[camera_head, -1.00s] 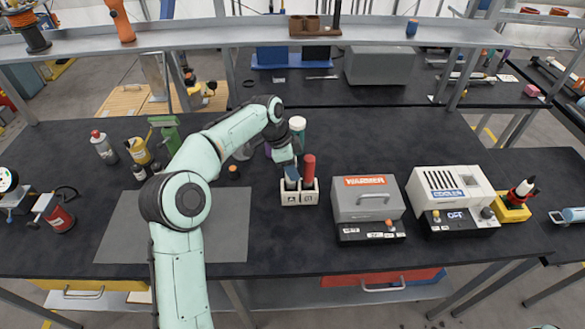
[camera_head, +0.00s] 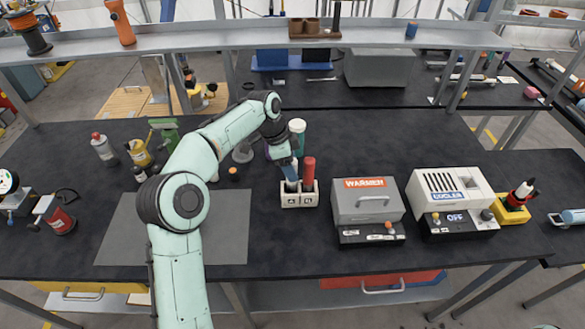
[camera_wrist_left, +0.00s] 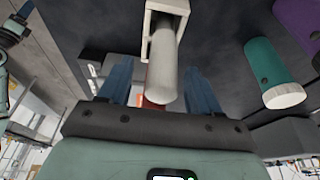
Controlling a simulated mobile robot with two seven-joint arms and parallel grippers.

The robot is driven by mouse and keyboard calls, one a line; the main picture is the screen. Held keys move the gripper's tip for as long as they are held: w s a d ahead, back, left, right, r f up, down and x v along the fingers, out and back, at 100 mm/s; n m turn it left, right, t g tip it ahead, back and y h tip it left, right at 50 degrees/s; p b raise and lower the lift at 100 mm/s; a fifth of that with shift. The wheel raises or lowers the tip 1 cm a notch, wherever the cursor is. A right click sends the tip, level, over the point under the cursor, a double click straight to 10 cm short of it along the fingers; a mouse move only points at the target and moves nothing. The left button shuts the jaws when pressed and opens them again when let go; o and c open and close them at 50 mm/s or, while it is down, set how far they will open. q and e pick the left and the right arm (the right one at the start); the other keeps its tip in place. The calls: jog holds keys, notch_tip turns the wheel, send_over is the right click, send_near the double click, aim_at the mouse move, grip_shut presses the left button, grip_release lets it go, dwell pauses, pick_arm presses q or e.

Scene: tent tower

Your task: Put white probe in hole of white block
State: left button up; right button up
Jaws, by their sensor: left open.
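The white block (camera_head: 299,200) stands on the black bench, left of the warmer. A red probe (camera_head: 308,172) stands upright in its right hole. In the left wrist view, the white probe (camera_wrist_left: 166,72) is upright in the other hole of the white block (camera_wrist_left: 150,35). My left gripper (camera_head: 289,170) is just above the block's left side; in the head view it hides much of the white probe. In the left wrist view, the blue fingers of my left gripper (camera_wrist_left: 160,85) are open, one either side of the white probe, with gaps between.
A grey warmer (camera_head: 367,203) and a white cooler (camera_head: 452,195) stand to the right. A teal bottle with a white cap (camera_head: 298,135) stands close behind the gripper. A grey mat (camera_head: 225,225) lies left of the block, and bottles stand farther left.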

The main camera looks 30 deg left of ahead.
pick_arm(q)
jog(key=p+v, duration=0.1)
jog(key=v, duration=0.9)
jog(key=shift+p, duration=0.4)
pick_arm(e)
jog(key=w+r, duration=0.2)
jog(key=w, duration=0.1)
jog(key=shift+r, duration=0.3)
pick_arm(q)
jog(key=shift+d, duration=0.1)
